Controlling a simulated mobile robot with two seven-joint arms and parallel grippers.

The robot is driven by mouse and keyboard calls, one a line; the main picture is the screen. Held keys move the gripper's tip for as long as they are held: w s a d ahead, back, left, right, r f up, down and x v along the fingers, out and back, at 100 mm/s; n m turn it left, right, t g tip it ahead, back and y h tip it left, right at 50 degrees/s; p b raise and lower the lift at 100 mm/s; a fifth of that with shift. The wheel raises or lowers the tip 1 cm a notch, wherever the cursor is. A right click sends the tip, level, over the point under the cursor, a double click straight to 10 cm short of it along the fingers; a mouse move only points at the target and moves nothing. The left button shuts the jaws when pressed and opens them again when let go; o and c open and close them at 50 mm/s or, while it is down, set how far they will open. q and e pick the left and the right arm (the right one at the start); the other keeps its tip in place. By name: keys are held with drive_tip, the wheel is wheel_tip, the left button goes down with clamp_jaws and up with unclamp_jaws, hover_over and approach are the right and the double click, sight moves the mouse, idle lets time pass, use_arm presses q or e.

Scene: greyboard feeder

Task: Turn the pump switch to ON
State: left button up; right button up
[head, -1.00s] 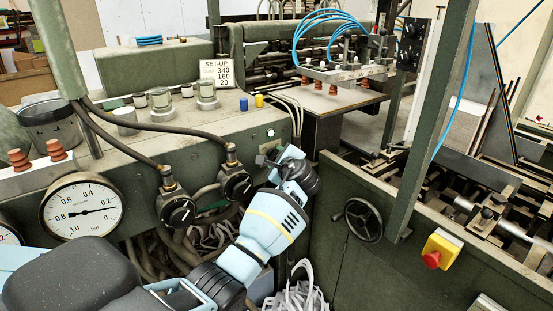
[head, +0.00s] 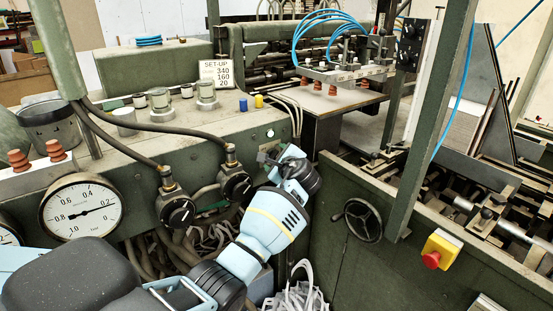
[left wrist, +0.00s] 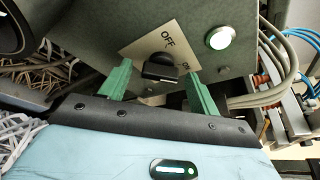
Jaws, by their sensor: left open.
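The pump switch (left wrist: 162,68) is a black knob on a pale plate (left wrist: 140,50) in the left wrist view. I cannot tell surely which label the knob points to. My left gripper (left wrist: 159,88) is open, with one green finger on each side of the knob in the picture; contact is not clear. In the head view my left gripper (head: 267,158) is at the right end of the green panel, where it hides most of the switch. My right gripper is not in view.
A lit white button (left wrist: 218,38) sits beside the plate. Black valve knobs (head: 178,211) with hoses and a vacuum gauge (head: 82,207) are left of the gripper. Grey cables (left wrist: 262,98) run close on its right. A handwheel (head: 363,220) stands further right.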

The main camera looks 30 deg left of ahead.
use_arm(q)
drive_tip(key=v, duration=0.8)
drive_tip(key=shift+w+a, duration=0.1)
idle(0.5)
drive_tip(key=s+d+f+n+h, duration=0.1)
drive_tip(key=s+d+f+h, duration=0.15)
drive_tip(key=s+f, duration=0.45)
drive_tip(key=s+d+f+n+h, duration=0.2)
drive_tip(key=f+h, duration=0.1)
drive_tip(key=f, duration=0.8)
drive_tip(key=s+d+f+n+h, duration=0.1)
drive_tip(key=s+d+f+h, duration=0.3)
drive_tip(key=f, duration=0.5)
drive_tip(key=s+d+f+n+h, duration=0.1)
drive_tip(key=s+f+n, duration=0.1)
drive_tip(key=s, duration=0.6)
drive_tip(key=s+d+f+n+h, duration=0.1)
drive_tip(key=s+d+f+n, duration=0.1)
drive_tip(key=s, duration=0.7)
drive_tip(key=s+d+f+n+h, duration=0.2)
drive_tip(key=s+n, duration=0.4)
drive_tip(key=s, duration=0.3)
drive_tip(key=shift+s+f, duration=0.2)
drive_tip(key=shift+f, duration=0.7)
drive_tip(key=shift+d, duration=0.1)
drive_tip(key=shift+c, duration=0.3)
